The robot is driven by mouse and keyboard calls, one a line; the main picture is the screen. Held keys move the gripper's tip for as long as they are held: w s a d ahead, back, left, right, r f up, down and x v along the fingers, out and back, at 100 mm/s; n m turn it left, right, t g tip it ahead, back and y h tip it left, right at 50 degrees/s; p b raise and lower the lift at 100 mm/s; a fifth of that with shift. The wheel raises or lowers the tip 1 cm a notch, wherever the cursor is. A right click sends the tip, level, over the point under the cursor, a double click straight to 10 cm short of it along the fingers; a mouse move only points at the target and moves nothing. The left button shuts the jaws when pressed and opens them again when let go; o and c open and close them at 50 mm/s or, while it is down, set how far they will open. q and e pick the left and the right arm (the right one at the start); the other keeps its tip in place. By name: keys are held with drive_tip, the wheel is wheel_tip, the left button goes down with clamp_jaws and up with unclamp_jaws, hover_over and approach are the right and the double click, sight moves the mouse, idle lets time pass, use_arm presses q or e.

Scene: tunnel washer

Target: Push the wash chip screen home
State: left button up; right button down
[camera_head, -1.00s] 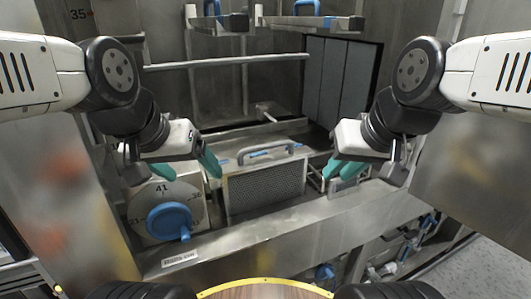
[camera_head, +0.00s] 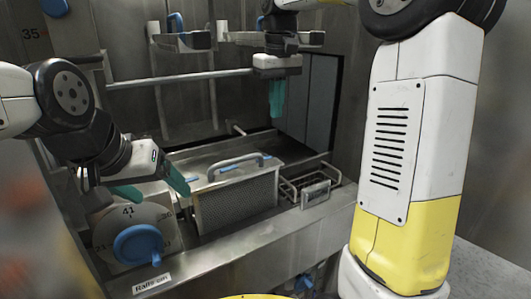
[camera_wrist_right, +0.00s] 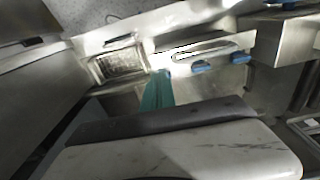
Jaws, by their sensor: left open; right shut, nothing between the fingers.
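The wash chip screen (camera_head: 237,200) is a steel box with a perforated front, a grey arched handle and blue marks on top. It sits in the machine's open bay, right of the dial. Its handled top also shows in the right wrist view (camera_wrist_right: 215,49). My left gripper (camera_head: 153,190) is open and empty, over the dial and left of the screen, apart from the handle. My right gripper (camera_head: 276,101) is shut and empty, fingers pointing down, above and behind the screen. Its teal fingers also show in the right wrist view (camera_wrist_right: 157,92). How deep the screen sits is unclear.
A dial with a blue knob (camera_head: 139,244) is at the front left. A small wire basket (camera_head: 307,187) stands right of the screen. A horizontal bar (camera_head: 180,79) and brackets with blue handles (camera_head: 181,42) are on the back wall. Dark panels (camera_head: 308,100) stand behind right.

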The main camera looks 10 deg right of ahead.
drive_tip(key=w, duration=0.2)
approach(272, 186)
drive_tip(key=shift+w+r+g, duration=0.2)
drive_tip(key=shift+w, duration=0.25)
drive_tip(key=shift+w+r+g, duration=0.15)
drive_tip(key=shift+w+g, duration=0.05)
drive_tip(key=shift+w, duration=0.3)
wheel_tip(272, 186, down, 12)
drive_tip(key=shift+r, duration=0.15)
